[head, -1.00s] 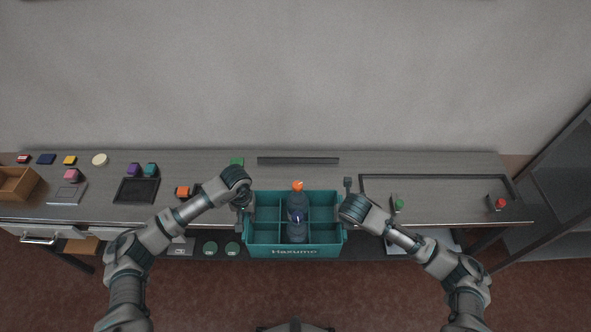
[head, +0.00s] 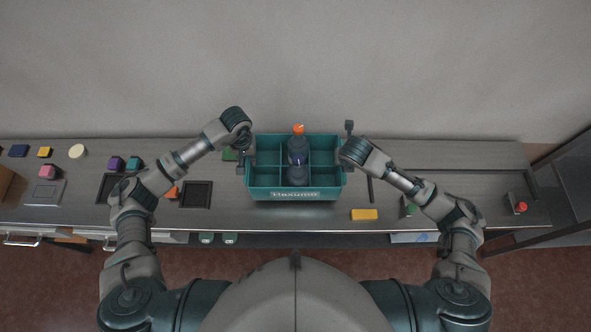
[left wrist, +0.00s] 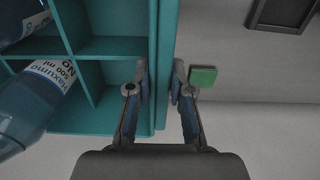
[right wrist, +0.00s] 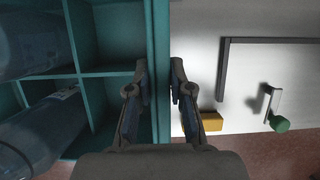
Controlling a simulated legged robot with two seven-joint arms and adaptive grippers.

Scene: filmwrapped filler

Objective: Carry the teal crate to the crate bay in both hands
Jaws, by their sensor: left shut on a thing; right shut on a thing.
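The teal crate (head: 296,194) is level between my two hands over the counter. It has several compartments, and a bottle with an orange cap (head: 298,129) stands in its middle; the wrist views show two bottles. My left gripper (head: 246,161) is shut on the crate's left wall, with one finger on each side of the wall in the left wrist view (left wrist: 160,82). My right gripper (head: 344,161) is shut on the right wall, likewise in the right wrist view (right wrist: 160,82). Whether the crate's underside touches the counter cannot be told.
On the counter (head: 300,215), a yellow block (head: 364,214) lies just right of the crate's front. A dark-edged frame (head: 460,170) lies at right, with a red-knobbed item (head: 520,207). Dark trays (head: 196,195) and small coloured blocks lie at left. A wall stands behind.

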